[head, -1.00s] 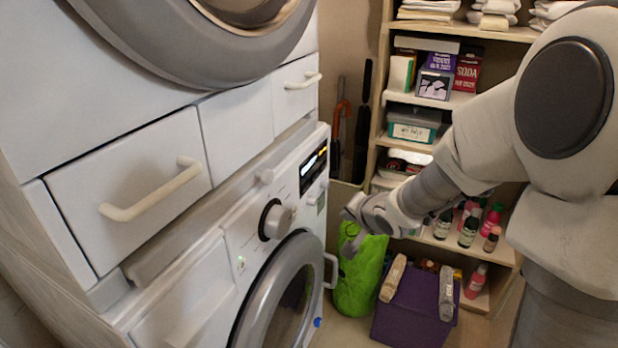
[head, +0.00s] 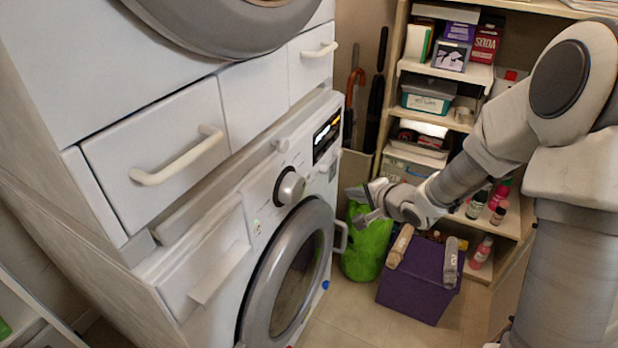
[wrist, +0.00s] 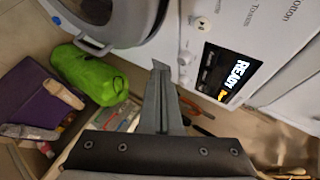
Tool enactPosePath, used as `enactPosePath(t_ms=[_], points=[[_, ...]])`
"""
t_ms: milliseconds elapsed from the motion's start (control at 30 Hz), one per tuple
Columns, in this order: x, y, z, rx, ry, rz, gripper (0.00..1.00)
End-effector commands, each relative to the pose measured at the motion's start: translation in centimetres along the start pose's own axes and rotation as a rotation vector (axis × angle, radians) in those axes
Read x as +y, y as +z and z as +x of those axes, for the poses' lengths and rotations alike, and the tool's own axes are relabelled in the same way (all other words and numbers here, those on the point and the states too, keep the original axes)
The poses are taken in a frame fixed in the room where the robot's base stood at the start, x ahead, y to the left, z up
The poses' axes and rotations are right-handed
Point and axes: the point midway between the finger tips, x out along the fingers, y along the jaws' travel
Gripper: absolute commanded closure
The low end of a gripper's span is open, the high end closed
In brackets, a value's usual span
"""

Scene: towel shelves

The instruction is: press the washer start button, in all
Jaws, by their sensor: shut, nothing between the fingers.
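The white washer (head: 205,262) stands at the left in the head view. Its panel has a silver dial (head: 290,186) and a lit display (head: 327,137). In the wrist view the display (wrist: 230,72) reads READY, and a round pale button (wrist: 203,23) with a small dark mark, perhaps the start button, sits on the panel. My gripper (head: 366,203) is shut and empty, to the right of the panel and apart from it. In the wrist view its closed fingers (wrist: 160,70) point toward the washer, left of the display.
A green bag (head: 368,245) and a purple box (head: 420,285) stand on the floor beyond the washer door (head: 287,275). A stocked shelf (head: 400,45) is at the back. Drawers with handles (head: 180,160) sit above the washer. Clear floor lies in front.

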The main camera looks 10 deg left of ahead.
Motion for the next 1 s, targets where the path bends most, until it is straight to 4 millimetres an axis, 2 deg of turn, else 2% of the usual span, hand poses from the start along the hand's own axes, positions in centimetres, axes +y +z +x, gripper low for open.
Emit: enactPosePath(t_ms=[167, 500, 700, 1000], points=[[-0.5, 0.8, 1.2, -0.001, -0.002, -0.005, 1.00], [-2.9, 3.3, 4.5, -0.001, -0.003, -0.004, 1.00], [-4.1, 4.1, 5.6, 0.000, -0.001, -0.001, 1.00], [-4.4, 4.5, 6.1, 0.000, 0.000, -0.001, 1.00]])
